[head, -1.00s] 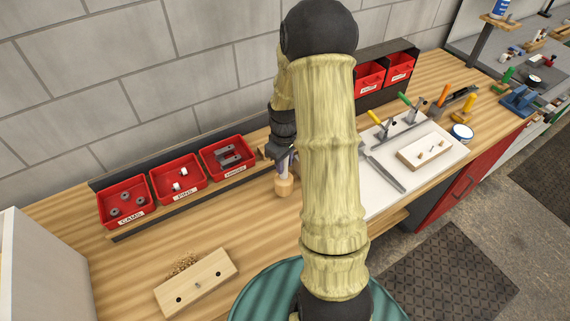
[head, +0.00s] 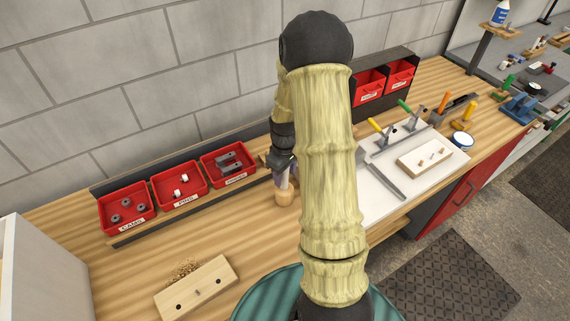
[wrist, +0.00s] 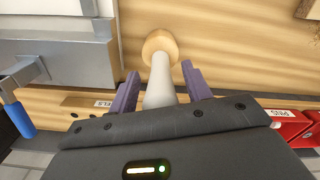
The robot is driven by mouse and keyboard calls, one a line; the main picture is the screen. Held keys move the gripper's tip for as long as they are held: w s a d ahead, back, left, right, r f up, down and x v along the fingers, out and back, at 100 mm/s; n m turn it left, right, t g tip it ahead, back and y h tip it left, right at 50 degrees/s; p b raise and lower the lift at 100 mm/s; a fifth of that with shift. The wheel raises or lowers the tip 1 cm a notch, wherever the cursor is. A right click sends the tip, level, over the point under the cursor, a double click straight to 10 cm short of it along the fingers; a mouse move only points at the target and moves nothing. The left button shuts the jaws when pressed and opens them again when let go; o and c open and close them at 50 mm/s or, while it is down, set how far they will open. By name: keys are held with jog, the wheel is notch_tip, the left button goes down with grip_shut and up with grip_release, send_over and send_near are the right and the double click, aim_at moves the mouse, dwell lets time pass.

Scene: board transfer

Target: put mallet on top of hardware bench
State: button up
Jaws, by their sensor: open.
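The mallet (head: 284,198) stands upright on the wooden top of the hardware bench (head: 130,265), wooden head down and pale handle up, in front of the right end of the row of red bins. In the wrist view its round wooden head and whitish handle (wrist: 158,88) are seen close up. My gripper (wrist: 161,72) is open, its two purple fingers on either side of the handle with a narrow gap showing at each side. In the head view my gripper (head: 287,172) is partly hidden behind my arm.
Red bins of cams (head: 127,219), pins (head: 180,185) and other hardware (head: 228,162) line the wall. A drilled wooden board (head: 196,287) lies at the front left. To the right, a white panel (head: 385,205) holds clamps and another board (head: 424,158).

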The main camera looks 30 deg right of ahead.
notch_tip(320, 180, up, 12)
jog(key=shift+r+b, duration=0.1)
jog(key=shift+b, duration=0.8)
jog(key=s+a+m+t, duration=0.2)
jog(key=s+a+m, duration=0.2)
jog(key=s+a, duration=0.8)
jog(key=shift+s+a+t, duration=0.15)
jog(key=shift+a+t, duration=0.15)
jog(key=shift+a, duration=0.5)
